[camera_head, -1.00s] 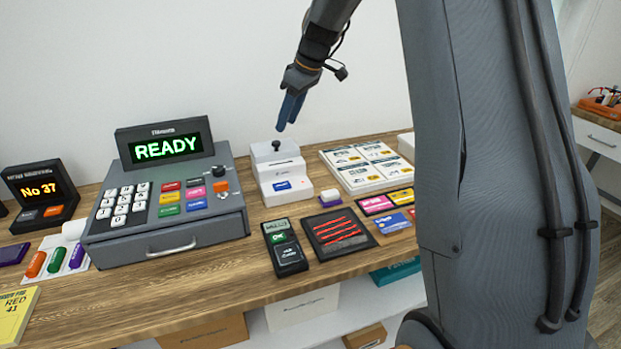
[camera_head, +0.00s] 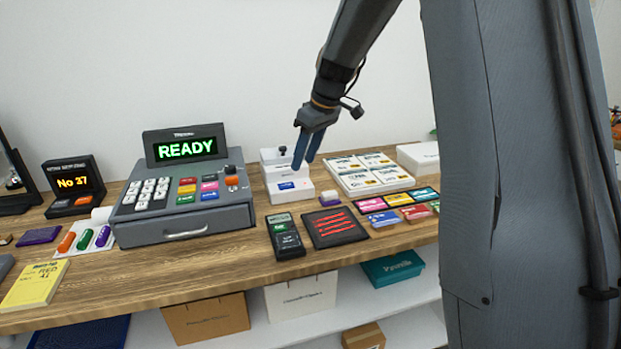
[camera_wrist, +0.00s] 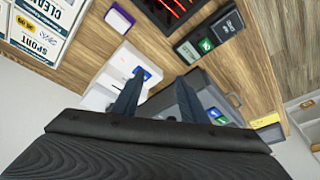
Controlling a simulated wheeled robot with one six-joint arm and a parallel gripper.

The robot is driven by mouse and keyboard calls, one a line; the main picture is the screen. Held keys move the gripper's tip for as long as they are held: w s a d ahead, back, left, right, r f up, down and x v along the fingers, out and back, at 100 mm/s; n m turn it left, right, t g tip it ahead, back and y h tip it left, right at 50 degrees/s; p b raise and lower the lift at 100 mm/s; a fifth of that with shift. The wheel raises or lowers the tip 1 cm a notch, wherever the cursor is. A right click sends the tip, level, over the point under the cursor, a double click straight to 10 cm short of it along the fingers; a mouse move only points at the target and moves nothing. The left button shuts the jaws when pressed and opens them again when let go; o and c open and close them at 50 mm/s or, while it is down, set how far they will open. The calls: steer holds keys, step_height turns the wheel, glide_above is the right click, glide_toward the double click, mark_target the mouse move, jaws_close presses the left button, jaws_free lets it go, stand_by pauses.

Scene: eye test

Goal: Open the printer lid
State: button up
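The white printer (camera_head: 282,197) stands on the wooden counter beside the cash register. Its lid lies flat and looks closed, with a black knob (camera_head: 283,150) on top. A blue label is on its front. My gripper (camera_head: 304,166) points down with two blue fingers, just right of the knob and in front of the printer's upper part in the head view. The fingers are apart with nothing between them. In the wrist view the fingers (camera_wrist: 161,76) are also apart, and part of the printer (camera_wrist: 118,68) shows beside the left one. The knob is not visible there.
The grey cash register (camera_head: 190,222) reading READY is left of the printer. A card terminal (camera_head: 285,238) and a dark tray with red strips (camera_head: 347,238) lie in front.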

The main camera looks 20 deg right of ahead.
steer(key=shift+m, duration=0.5)
steer(key=shift+s+a+f+b, duration=0.15)
steer(key=shift+s+f, duration=0.25)
steer(key=shift+s, duration=0.25)
steer(key=shift+s+f+b, duration=0.15)
steer(key=shift+s+f, duration=0.2)
steer(key=shift+s, duration=0.25)
steer(key=shift+s+a+f+b, duration=0.15)
steer(key=shift+s+f, duration=0.25)
steer(key=shift+s, duration=0.25)
